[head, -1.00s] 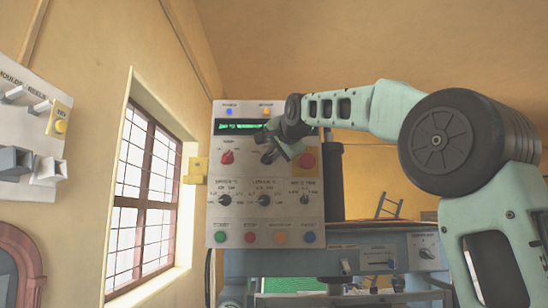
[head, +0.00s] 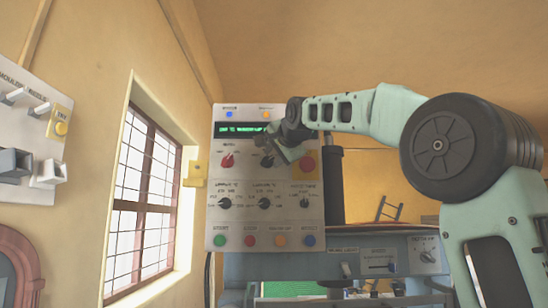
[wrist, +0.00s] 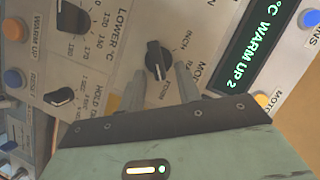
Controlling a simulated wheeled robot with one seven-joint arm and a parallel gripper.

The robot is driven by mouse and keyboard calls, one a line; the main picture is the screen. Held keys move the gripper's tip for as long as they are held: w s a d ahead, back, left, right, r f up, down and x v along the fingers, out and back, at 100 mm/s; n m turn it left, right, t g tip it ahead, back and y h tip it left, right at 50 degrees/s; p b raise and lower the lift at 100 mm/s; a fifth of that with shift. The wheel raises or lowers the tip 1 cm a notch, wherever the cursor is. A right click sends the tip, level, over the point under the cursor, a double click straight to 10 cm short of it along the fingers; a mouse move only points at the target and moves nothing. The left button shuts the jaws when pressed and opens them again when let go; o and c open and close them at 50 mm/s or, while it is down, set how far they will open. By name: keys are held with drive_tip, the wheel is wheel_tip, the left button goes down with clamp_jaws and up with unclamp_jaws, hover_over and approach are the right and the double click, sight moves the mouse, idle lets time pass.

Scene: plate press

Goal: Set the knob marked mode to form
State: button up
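In the head view the knob (head: 267,161) is on the upper half of the white control panel (head: 214,180), beside my gripper (head: 270,147). In the wrist view my gripper (wrist: 160,88) is open, with its fingers apart at the knob's near side. I cannot tell whether they touch it. The knob's exact setting is hard to read.
A red knob (head: 227,160) sits left of the mode knob and a red push button (head: 305,164) to its right. Above is a green-lit display (head: 241,128). Below are several black knobs, including a lower-temperature knob (head: 265,202), and a row of coloured buttons.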

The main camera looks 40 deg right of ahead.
drive_tip(key=b+v, duration=0.3)
drive_tip(key=v, duration=1.4)
drive_tip(key=shift+b, duration=0.4)
